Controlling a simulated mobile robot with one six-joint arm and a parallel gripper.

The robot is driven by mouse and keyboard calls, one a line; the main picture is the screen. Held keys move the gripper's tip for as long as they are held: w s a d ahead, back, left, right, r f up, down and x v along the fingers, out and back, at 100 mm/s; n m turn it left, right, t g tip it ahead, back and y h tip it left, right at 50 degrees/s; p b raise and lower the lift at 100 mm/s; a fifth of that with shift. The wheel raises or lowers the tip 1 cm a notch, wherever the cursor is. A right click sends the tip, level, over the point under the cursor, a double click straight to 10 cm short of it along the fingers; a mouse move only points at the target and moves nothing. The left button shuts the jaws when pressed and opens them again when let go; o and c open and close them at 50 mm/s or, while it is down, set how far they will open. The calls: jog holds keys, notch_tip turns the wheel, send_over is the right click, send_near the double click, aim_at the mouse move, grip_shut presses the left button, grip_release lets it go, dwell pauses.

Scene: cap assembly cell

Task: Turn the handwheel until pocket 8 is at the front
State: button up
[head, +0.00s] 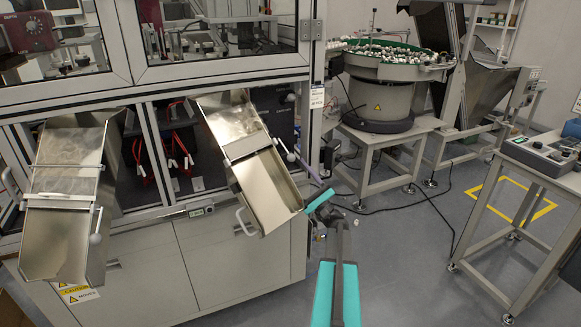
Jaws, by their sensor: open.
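I cannot make out the handwheel or any numbered pocket in the head view. A dark part (329,154) at the right side of the machine frame is too small to identify. My arm, with teal covers, reaches up from the bottom centre to beside the right metal chute (268,188).
A second metal chute (62,245) hangs at the left. A bowl feeder (383,70) full of small parts stands on a stand at the back. A control table (540,157) is at the right. The floor (420,265) between is mostly free, with cables lying across it.

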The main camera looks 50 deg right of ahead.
jog(key=v, duration=0.8)
